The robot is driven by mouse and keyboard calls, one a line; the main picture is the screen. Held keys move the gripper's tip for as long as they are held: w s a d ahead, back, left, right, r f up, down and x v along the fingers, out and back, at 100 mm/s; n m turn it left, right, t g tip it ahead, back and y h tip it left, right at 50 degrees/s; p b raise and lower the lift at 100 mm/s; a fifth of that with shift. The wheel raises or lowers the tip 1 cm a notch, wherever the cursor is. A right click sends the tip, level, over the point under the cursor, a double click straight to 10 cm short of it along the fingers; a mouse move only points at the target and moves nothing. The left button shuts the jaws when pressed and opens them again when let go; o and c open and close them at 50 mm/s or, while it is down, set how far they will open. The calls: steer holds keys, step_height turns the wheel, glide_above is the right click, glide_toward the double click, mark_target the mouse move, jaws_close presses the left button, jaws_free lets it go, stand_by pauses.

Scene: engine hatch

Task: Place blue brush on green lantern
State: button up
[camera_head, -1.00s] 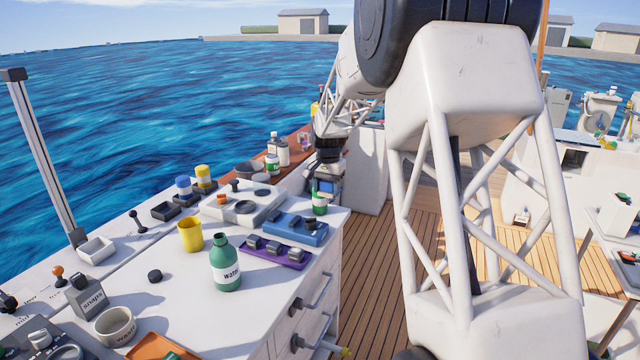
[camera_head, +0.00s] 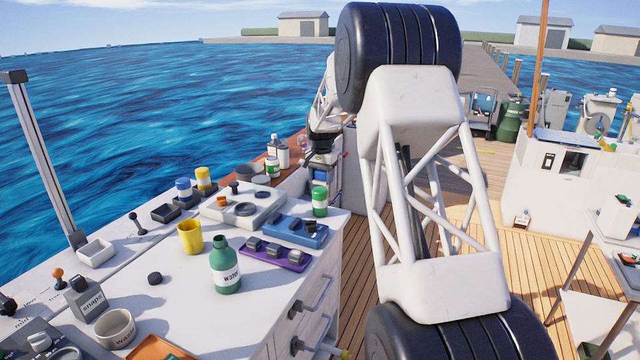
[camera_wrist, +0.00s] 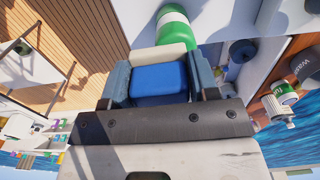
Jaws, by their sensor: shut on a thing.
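My gripper (camera_wrist: 160,78) is shut on the blue brush (camera_wrist: 160,82), which lies between its two fingers in the wrist view, with a pale strip along its far edge. The green lantern (camera_head: 320,201), green with a white band, stands upright on the far right corner of the white counter. It also shows in the wrist view (camera_wrist: 174,16), just beyond the brush and cut by the top edge. The exact gap between brush and lantern cannot be told. In the head view my gripper is small, behind the lantern near the counter's far end.
The white counter (camera_head: 190,310) holds a green water bottle (camera_head: 225,268), a yellow cup (camera_head: 190,237), a purple switch strip (camera_head: 272,254) and a blue box (camera_head: 295,231) close to the lantern. Bottles (camera_head: 279,153) stand beyond. Wooden deck lies right of the counter.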

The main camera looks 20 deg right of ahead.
mark_target(320, 189)
steer(key=shift+w+d+f, duration=0.1)
steer(key=shift+w+d, duration=0.1)
steer(key=shift+w, duration=0.6)
steer(key=shift+w+d+f, duration=0.1)
steer(key=shift+w+d, duration=0.05)
steer(key=shift+w, duration=0.6)
steer(key=shift+f, duration=1.75)
steer(key=shift+f, duration=0.1)
steer(key=o, duration=0.9)
steer(key=shift+o, duration=0.2)
step_height(320, 189, up, 12)
